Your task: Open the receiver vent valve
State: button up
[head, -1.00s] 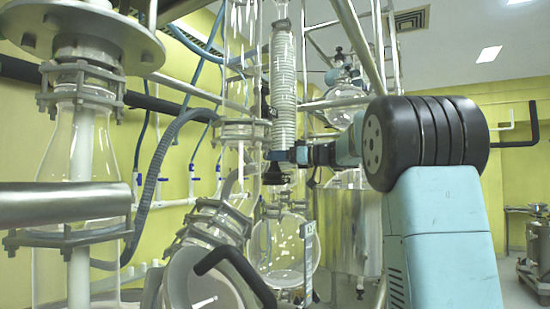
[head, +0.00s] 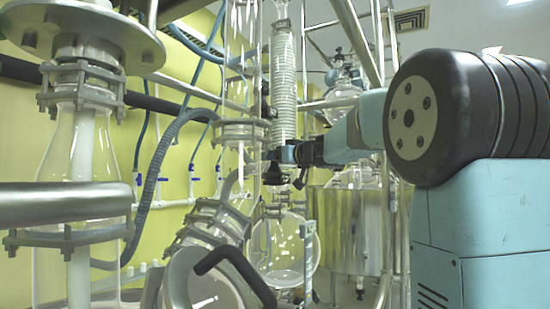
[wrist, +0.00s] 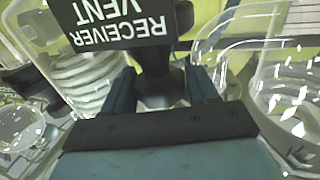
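The receiver vent valve has a black tag reading "RECEIVER VENT" (wrist: 118,22), upside down in the wrist view. Its dark handle (wrist: 158,88) lies between the two fingers of my gripper (wrist: 162,92). The fingers sit close on both sides of the handle and appear shut on it; the exact contact is partly hidden. In the head view, my gripper (head: 285,155) reaches in from the right to the black valve part (head: 273,174), below the coiled glass condenser (head: 284,85). The valve's turn angle cannot be told.
Clear glass vessels flank my gripper in the wrist view, one at right (wrist: 285,85). In the head view, a round glass receiver (head: 283,255) hangs below and a steel tank (head: 345,230) stands behind. Metal frame poles (head: 388,210) stand close to my arm.

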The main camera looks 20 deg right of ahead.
jog(key=shift+s+a+r, duration=0.1)
jog(key=shift+a+r, duration=0.05)
jog(key=shift+r, duration=0.25)
jog(key=c, duration=0.5)
jog(key=shift+n+g+y, duration=0.4)
jog(key=shift+n+y, duration=0.1)
jog(key=shift+y, duration=0.2)
jog(key=shift+w+f+n+g+y, duration=0.1)
jog(key=shift+w+n+g+y, duration=0.1)
jog(key=shift+n+g+y, duration=0.9)
jog(key=n+g+y, duration=0.4)
jog(key=g, duration=0.1)
jog(key=shift+d, duration=0.2)
jog(key=shift+s+n+g+y, duration=0.15)
jog(key=shift+n+g+y, duration=0.15)
jog(key=shift+n+g, duration=0.5)
jog(key=o, duration=0.7)
jog(key=shift+o, duration=0.2)
jog(key=shift+m, duration=0.3)
